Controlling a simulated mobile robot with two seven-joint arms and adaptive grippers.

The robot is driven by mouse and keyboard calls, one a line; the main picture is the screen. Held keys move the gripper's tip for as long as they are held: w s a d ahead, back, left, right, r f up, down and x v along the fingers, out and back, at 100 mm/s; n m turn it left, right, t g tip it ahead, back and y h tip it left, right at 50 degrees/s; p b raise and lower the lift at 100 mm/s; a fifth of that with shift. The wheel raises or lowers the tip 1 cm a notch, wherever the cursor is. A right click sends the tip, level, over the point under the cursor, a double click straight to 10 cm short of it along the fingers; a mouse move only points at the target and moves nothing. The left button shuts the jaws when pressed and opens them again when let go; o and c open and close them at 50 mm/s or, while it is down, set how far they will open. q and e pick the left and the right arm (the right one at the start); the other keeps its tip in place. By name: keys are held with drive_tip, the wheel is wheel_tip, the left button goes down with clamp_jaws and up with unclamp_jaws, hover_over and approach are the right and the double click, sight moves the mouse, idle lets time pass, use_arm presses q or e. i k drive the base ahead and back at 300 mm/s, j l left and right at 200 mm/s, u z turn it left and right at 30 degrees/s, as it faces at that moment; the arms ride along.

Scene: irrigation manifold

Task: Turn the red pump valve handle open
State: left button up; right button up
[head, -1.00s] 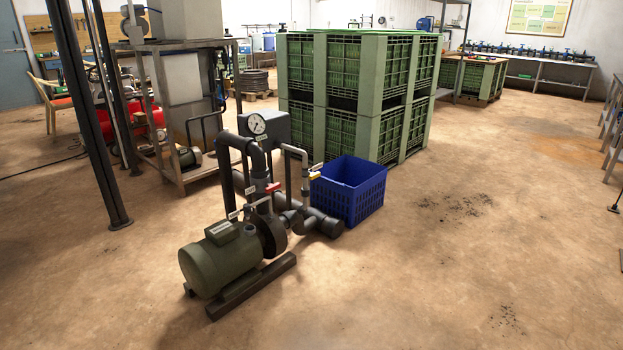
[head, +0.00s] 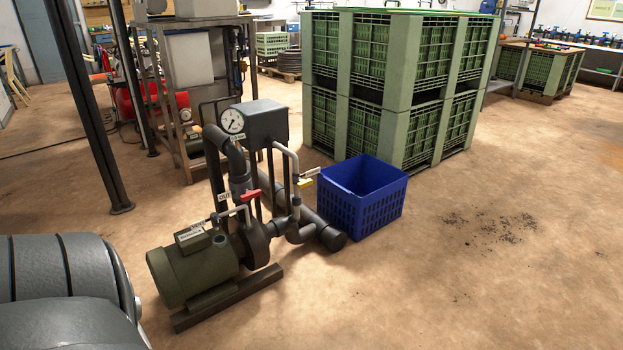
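The red pump valve handle (head: 251,195) is a small red lever on the piping just above the green pump (head: 195,268). It lies roughly sideways in the head view. A yellow handle (head: 304,183) sits on the thinner grey pipe to its right, and small white labels hang near both. A dark grey rounded arm part of mine fills the lower left corner, left of the pump. Neither gripper is in view.
A blue crate (head: 361,196) stands on the floor right of the pump piping. Stacked green bins (head: 397,90) stand behind it. A dark post (head: 88,110) rises at the left, beside a metal frame rack (head: 187,85). The floor at the front right is clear.

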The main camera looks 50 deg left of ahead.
sight(248, 196)
drive_tip(key=i+l+u, duration=0.1)
drive_tip(key=i+u, duration=0.15)
drive_tip(key=i, duration=0.2)
drive_tip(key=i+l+u, duration=0.15)
drive_tip(key=i+u, duration=0.15)
drive_tip(key=i, duration=0.15)
drive_tip(key=i+l+u, duration=0.25)
drive_tip(key=i, duration=0.2)
drive_tip(key=i+l+u, duration=0.2)
drive_tip(key=u, duration=0.15)
drive_tip(key=i+l+u, duration=0.25)
drive_tip(key=u, duration=0.15)
drive_tip(key=i+l+u, duration=0.15)
drive_tip(key=l+u, duration=0.2)
